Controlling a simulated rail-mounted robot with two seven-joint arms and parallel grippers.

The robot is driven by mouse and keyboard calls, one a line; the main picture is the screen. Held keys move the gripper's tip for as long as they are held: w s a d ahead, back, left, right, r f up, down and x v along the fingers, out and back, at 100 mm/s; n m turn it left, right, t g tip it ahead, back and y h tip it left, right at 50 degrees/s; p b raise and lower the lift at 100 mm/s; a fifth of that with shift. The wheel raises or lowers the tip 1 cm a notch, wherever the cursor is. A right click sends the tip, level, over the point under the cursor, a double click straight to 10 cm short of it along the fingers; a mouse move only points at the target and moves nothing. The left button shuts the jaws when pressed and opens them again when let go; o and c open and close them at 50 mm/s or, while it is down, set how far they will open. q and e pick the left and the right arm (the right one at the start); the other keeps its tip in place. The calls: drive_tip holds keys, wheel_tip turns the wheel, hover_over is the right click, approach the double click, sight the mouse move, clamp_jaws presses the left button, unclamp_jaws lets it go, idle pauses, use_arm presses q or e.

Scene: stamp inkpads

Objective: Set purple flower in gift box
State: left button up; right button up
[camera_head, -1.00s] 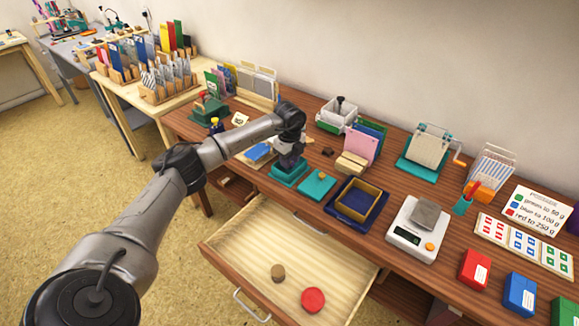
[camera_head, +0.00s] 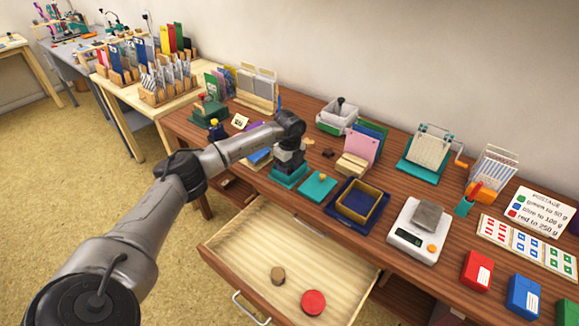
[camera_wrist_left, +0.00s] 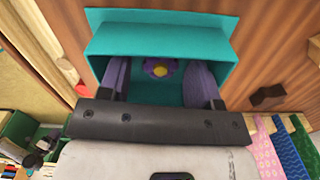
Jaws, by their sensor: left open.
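The purple flower (camera_wrist_left: 160,69) with a yellow centre lies inside the teal gift box (camera_wrist_left: 165,20), seen from above in the left wrist view. My left gripper (camera_wrist_left: 160,78) is open, its fingers reaching down into the box on either side of the flower. The fingers look apart from the flower. In the head view the teal gift box (camera_head: 287,180) stands on the desk under my left gripper (camera_head: 289,166), which hides its inside. A teal lid (camera_head: 318,186) with a yellow knob lies just to its right. My right gripper is not in view.
An open drawer (camera_head: 245,260) in front holds a red disc (camera_head: 313,303) and a brown disc (camera_head: 278,275). A blue tray (camera_head: 341,211) and a scale (camera_head: 405,238) stand to the right. A pink divider (camera_head: 361,148) stands behind.

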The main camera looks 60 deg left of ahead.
sight(290, 168)
use_arm(q)
drive_tip(key=shift+r, duration=0.2)
wheel_tip(290, 168, up, 12)
drive_tip(key=p, duration=0.4)
drive_tip(key=shift+p, duration=0.4)
